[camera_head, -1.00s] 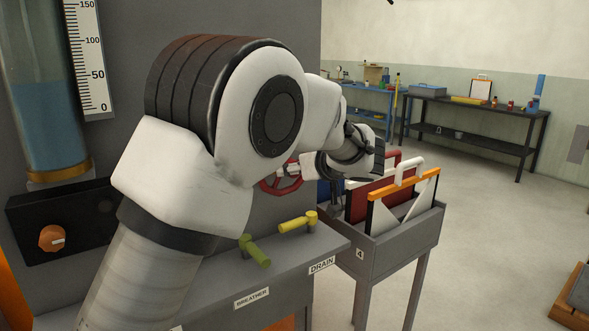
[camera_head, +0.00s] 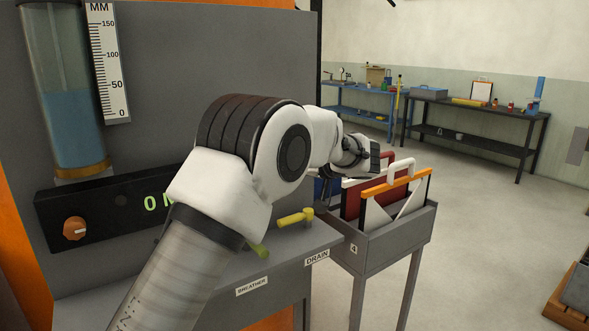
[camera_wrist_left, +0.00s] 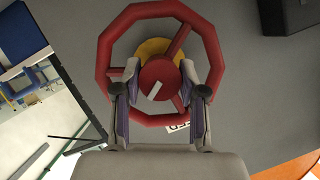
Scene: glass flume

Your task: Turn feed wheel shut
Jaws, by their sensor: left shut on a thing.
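The red feed wheel (camera_wrist_left: 209,45) fills the upper middle of the left wrist view, with a round red hub (camera_wrist_left: 160,72), spokes and a yellow disc (camera_wrist_left: 152,46) behind it. A white mark shows on the hub. My left gripper (camera_wrist_left: 161,78) is shut on the hub, one finger on each side of it, inside the rim. In the head view my left arm hides the wheel, and the gripper's hold cannot be seen there. My right gripper is in neither view.
A yellow drain handle (camera_head: 295,217) and a partly covered green handle (camera_head: 259,250) stand on the grey ledge. A grey rack (camera_head: 385,243) holds framed panels at the right. An orange knob (camera_head: 76,228) is on the black panel. Open floor lies at the right.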

